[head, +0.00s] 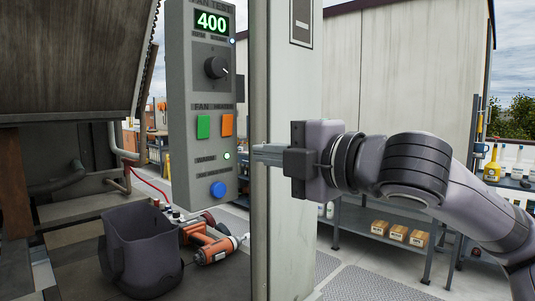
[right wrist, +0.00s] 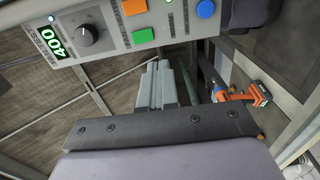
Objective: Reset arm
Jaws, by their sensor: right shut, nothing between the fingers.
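My right gripper (head: 258,151) comes in from the right in the head view, with its fingers pointing left across the grey post (head: 285,220). The fingers are together and empty. They also show in the right wrist view (right wrist: 158,68), just off the lower edge of the fan panel (right wrist: 120,35). In the head view the panel (head: 210,100) reads 400 and has a black knob (head: 216,67), a green button (head: 203,127), an orange button (head: 227,124) and a blue button (head: 218,189). A small green light (head: 226,156) is lit. I cannot tell the gap to the panel. My left gripper is not in view.
A dark open bag (head: 142,250) and an orange drill (head: 215,248) sit on the surface below the panel. A metal housing (head: 75,55) fills the left. A shelf (head: 385,222) with small boxes stands behind my right arm.

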